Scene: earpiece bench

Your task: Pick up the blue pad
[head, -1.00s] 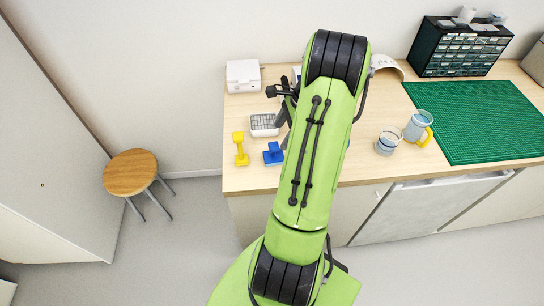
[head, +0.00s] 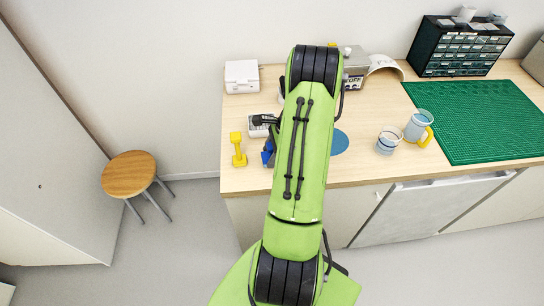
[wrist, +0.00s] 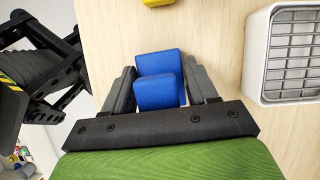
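The blue pad (wrist: 158,92) shows in the wrist view as a blue block standing in front of another blue part, between my gripper's (wrist: 160,72) two dark fingers. The fingers are open on either side of it. The left finger is close to the block, and a narrow gap shows on the right. In the head view the blue pad (head: 267,157) is near the bench's front edge, partly hidden by my gripper and arm. I cannot tell the exact height of the fingers over the bench.
A white tray with a grey grid (wrist: 292,52) is close on the right in the wrist view. A round blue disc (head: 340,142), a glass (head: 388,140) and a mug (head: 417,125) are to the right.

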